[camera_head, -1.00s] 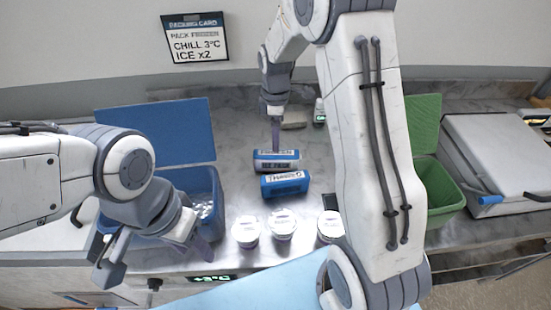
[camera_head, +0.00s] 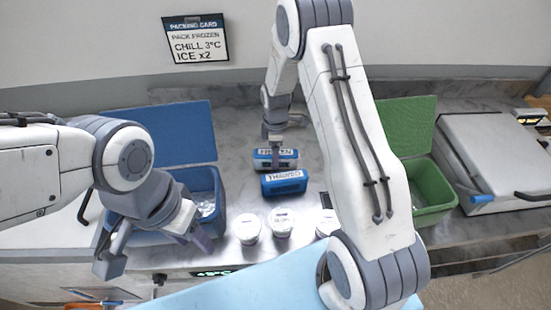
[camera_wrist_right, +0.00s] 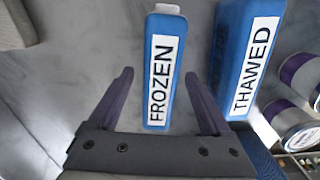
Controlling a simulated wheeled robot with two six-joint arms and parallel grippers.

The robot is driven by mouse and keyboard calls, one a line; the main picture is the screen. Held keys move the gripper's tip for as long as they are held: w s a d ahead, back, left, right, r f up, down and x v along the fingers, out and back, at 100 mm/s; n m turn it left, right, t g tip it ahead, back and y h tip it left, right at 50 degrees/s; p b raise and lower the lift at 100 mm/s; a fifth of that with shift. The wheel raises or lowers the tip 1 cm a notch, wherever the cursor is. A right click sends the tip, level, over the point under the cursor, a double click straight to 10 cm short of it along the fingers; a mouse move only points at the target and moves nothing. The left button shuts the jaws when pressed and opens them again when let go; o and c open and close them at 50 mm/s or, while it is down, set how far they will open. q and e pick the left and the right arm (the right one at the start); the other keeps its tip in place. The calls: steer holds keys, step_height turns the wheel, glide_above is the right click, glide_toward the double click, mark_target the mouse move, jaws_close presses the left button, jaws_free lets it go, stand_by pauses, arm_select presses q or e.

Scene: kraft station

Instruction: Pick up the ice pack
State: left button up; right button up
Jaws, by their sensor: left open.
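The ice pack labelled FROZEN (camera_head: 289,154) is blue with a white label and lies on the steel counter. A blue pack labelled THAWED (camera_head: 284,183) lies just in front of it. In the right wrist view, the FROZEN pack (camera_wrist_right: 161,70) lies ahead of and between the spread fingers of my right gripper (camera_wrist_right: 164,85), which is open and not closed on it. The THAWED pack (camera_wrist_right: 247,60) is right of the fingers. In the head view, my right gripper partly covers the FROZEN pack. My left gripper (camera_head: 155,250) is open and empty in front of the blue bin.
A blue bin (camera_head: 190,190) with its lid up stands at left and a green bin (camera_head: 430,190) at right. Several white-lidded tubs (camera_head: 281,222) stand in front of the packs. A packing card (camera_head: 196,38) hangs on the wall. A grey case (camera_head: 495,160) lies far right.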

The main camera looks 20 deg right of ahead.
jaws_close()
steer(key=shift+r, duration=0.15)
